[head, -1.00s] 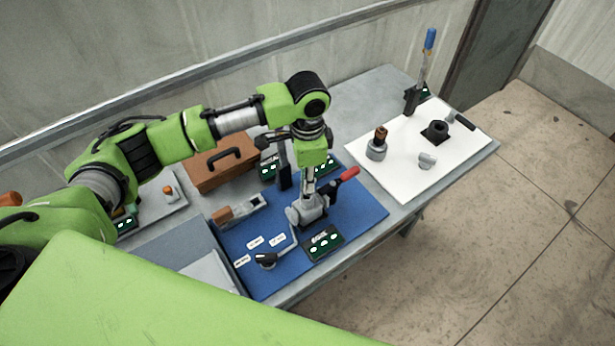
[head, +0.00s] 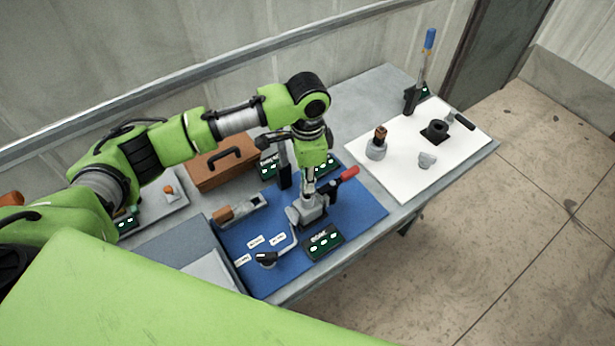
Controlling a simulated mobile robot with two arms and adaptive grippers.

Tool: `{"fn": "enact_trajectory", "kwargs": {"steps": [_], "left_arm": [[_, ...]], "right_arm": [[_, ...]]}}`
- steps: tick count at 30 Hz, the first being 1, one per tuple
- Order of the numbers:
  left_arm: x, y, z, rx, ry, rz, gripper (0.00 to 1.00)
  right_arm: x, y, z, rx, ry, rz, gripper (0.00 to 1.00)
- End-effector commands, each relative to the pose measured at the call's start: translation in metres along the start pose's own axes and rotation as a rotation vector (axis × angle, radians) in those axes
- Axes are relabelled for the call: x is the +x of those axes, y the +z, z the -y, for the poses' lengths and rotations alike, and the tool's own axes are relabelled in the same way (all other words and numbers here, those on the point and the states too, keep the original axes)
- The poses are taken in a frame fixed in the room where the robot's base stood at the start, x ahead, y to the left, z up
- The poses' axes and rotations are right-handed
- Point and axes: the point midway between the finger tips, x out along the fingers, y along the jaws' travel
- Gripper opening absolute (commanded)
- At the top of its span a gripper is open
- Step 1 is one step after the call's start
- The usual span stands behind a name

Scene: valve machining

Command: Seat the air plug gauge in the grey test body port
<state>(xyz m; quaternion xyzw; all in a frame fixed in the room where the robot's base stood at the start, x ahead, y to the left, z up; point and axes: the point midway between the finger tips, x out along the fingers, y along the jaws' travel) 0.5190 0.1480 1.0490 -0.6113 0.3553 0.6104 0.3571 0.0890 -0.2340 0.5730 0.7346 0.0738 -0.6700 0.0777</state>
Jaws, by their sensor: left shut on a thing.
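My left gripper (head: 308,178) comes down from above over the blue mat. It is shut on a slim silver piece, which I take to be the air plug gauge; the fingers hide most of it. The grey test body (head: 306,213) stands on the blue mat directly below the gripper. The held piece is upright over its top. I cannot tell from this angle how deep it sits in the port, as the contact is small and partly hidden. My right gripper is not in view.
A red-handled clamp (head: 344,178) stands close right of the test body, and a dark upright post (head: 284,168) behind it. A brown case (head: 212,172) stands left; a white board (head: 400,185) with parts lies right.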

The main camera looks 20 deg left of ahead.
Motion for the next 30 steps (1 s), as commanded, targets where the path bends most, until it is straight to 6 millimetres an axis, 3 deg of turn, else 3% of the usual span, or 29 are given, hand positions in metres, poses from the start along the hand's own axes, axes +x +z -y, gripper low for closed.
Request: {"fn": "enact_trajectory", "kwargs": {"steps": [30], "left_arm": [[0.025, 0.0, 0.0, 0.0, 0.0, 0.0, 0.0]], "right_arm": [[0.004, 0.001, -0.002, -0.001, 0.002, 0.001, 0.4]]}}
